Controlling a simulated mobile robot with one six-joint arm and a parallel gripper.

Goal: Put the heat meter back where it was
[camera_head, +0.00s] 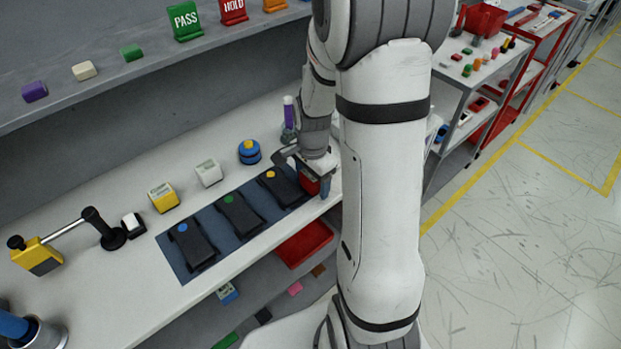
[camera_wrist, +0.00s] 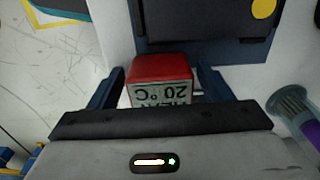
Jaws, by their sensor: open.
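The heat meter (camera_wrist: 160,68) is a small red block with a pale label face that reads upside down as 20 °C in the wrist view. It stands on the white bench beside the blue mat's edge. In the head view only a red part of it (camera_head: 309,184) shows under my gripper. My gripper (camera_head: 304,176) is open and low over the bench. In the wrist view its two fingers (camera_wrist: 160,78) stand on either side of the meter, with a gap visible at each side. The meter's underside is hidden.
A blue round item (camera_head: 249,152), a white block (camera_head: 208,173) and a yellow block (camera_head: 163,197) line the bench behind the mat.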

